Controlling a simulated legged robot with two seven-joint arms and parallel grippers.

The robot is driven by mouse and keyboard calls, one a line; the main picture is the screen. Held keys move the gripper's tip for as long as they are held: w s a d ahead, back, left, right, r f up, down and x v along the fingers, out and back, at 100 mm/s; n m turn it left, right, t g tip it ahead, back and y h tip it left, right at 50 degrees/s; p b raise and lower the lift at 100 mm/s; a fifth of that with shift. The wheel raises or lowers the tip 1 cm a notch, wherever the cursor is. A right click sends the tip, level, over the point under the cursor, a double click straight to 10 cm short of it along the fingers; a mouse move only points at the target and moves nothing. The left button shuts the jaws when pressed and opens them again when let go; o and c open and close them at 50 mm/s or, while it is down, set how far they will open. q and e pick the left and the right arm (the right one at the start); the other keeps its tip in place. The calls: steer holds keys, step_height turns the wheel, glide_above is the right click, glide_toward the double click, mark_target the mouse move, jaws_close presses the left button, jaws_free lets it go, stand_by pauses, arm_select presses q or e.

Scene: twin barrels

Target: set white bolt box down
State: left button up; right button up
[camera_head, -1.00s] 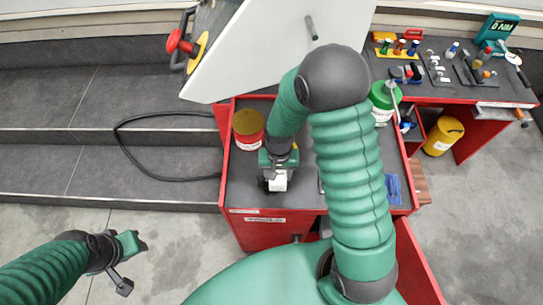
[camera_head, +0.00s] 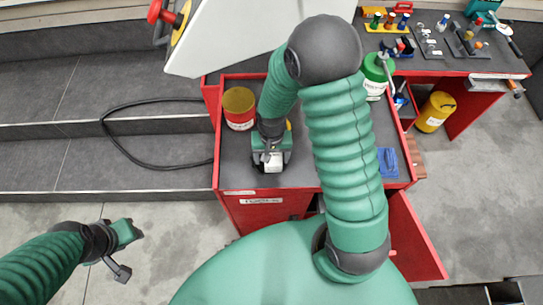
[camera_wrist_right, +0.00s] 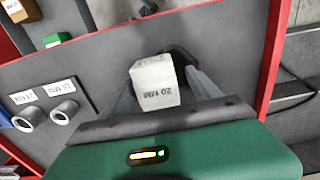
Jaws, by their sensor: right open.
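The white bolt box (camera_wrist_right: 155,84) stands on the dark top of the red cabinet and shows between the fingers of my right gripper in the right wrist view. Its front face carries a printed label. In the head view the white box (camera_head: 273,163) shows just below my right gripper (camera_head: 270,158), near the cabinet's front edge. My right gripper (camera_wrist_right: 158,92) is open around the box, with a finger on each side. My left gripper (camera_head: 134,234) hangs over the floor at the lower left; its finger gap is too small to tell.
A red and yellow can (camera_head: 239,108) stands left of my right arm on the cabinet top. A green-lidded container (camera_head: 376,72) stands to the right. Two metal sleeves (camera_wrist_right: 46,114) lie on the top. A white panel (camera_head: 235,35) leans at the back.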

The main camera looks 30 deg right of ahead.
steer(key=shift+w+r, duration=0.15)
steer(key=shift+r, duration=0.25)
step_height(320, 180, up, 11)
steer(key=s+a+r+n+t, duration=0.1)
steer(key=s+a+n+t, duration=0.1)
steer(key=s+a+n, duration=0.2)
steer(key=shift+s+a+n+t+p, duration=0.15)
steer(key=shift+s+n+t+p, duration=0.2)
steer(key=shift+n, duration=0.85)
